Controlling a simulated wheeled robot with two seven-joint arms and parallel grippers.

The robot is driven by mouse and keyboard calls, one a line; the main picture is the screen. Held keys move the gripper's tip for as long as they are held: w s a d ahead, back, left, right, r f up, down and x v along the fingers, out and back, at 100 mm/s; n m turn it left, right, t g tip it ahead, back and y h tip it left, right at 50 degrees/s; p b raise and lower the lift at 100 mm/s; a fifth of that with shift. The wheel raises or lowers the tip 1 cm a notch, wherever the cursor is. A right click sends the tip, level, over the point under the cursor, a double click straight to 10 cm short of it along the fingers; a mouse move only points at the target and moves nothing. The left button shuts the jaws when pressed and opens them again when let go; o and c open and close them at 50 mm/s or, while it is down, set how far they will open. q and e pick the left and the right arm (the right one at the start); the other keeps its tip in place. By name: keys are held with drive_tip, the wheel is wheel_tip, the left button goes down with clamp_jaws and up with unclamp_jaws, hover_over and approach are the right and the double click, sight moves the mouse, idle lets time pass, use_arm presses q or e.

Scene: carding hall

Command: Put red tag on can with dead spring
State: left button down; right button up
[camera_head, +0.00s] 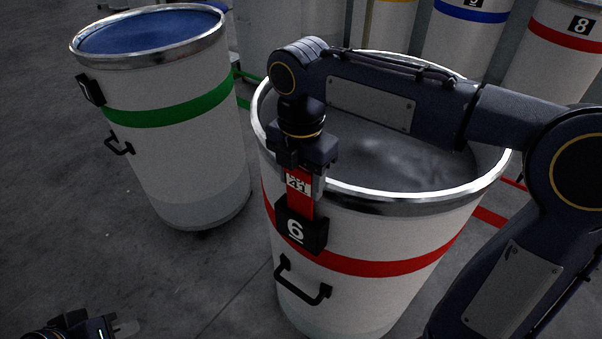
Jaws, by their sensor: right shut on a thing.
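My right gripper (303,176) is shut on the red tag (301,205), which hangs down with a white printed label at its top. The tag is at the front rim of the red-banded can (355,290), with its lower end at the black number 6 plate (297,232). I cannot tell whether the tag touches the plate. The can's inside looks grey and deep, and no spring can be made out. My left gripper (118,329) is partly in view at the bottom left, away from the cans; its jaws are not clear.
A green-banded can (180,152) with a blue top (150,31) stands at the left. More cans stand behind, including a blue-banded one (468,40) and a red-banded number 8 (560,50). The grey floor (60,200) at the left is clear.

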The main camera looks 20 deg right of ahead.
drive_tip(key=o, duration=1.1)
drive_tip(key=shift+c, duration=0.2)
wheel_tip(320, 180, up, 8)
drive_tip(key=shift+f+p, duration=0.1)
drive_tip(key=shift+p, duration=0.35)
